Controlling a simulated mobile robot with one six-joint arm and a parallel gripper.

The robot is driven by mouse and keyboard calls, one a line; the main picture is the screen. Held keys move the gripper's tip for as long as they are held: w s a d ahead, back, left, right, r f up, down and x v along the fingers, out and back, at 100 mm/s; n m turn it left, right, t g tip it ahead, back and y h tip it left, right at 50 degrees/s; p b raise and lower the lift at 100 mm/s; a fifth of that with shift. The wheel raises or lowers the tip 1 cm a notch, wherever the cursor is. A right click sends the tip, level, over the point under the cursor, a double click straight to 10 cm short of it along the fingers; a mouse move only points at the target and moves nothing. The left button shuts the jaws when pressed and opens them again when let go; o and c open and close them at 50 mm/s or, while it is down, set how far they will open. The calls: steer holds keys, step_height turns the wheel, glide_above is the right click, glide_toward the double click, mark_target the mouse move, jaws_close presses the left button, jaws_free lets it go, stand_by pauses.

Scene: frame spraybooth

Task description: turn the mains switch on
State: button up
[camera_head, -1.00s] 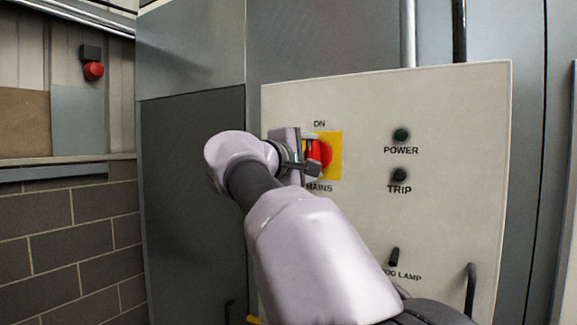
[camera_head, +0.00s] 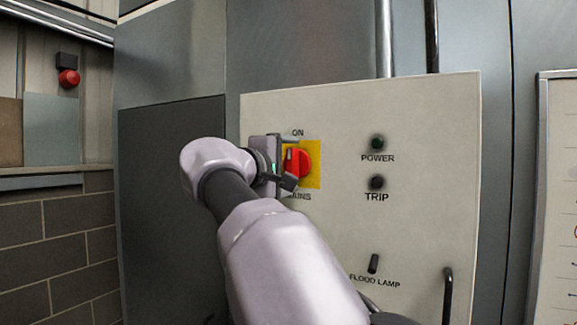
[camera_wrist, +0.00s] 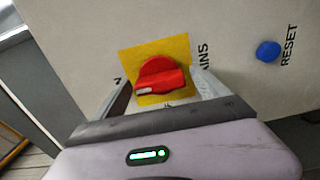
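The mains switch (camera_head: 303,163) is a red rotary knob on a yellow plate (camera_head: 315,150), on the pale control panel (camera_head: 420,215). "ON" is printed above it and "MAINS" below. Its pale pointer mark sits at the upper left in the head view. In the wrist view the knob (camera_wrist: 160,75) shows its pale mark at the left end, toward the partly hidden lettering. My gripper (camera_head: 291,161) is open at the switch, with one finger above and one below. In the wrist view my gripper (camera_wrist: 162,80) has fingers on both sides of the knob. Contact cannot be told.
POWER (camera_head: 377,142) and TRIP (camera_head: 377,182) indicators and a flood lamp toggle (camera_head: 373,263) are right of the switch. A handle (camera_head: 447,297) projects at lower right. A blue RESET button (camera_wrist: 268,51) shows in the wrist view. A red button (camera_head: 69,78) is at far left.

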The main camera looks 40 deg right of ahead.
steer(key=b+v, duration=0.1)
steer(key=v, duration=1.6)
steer(key=shift+s+a, duration=0.2)
steer(key=shift+f, duration=0.1)
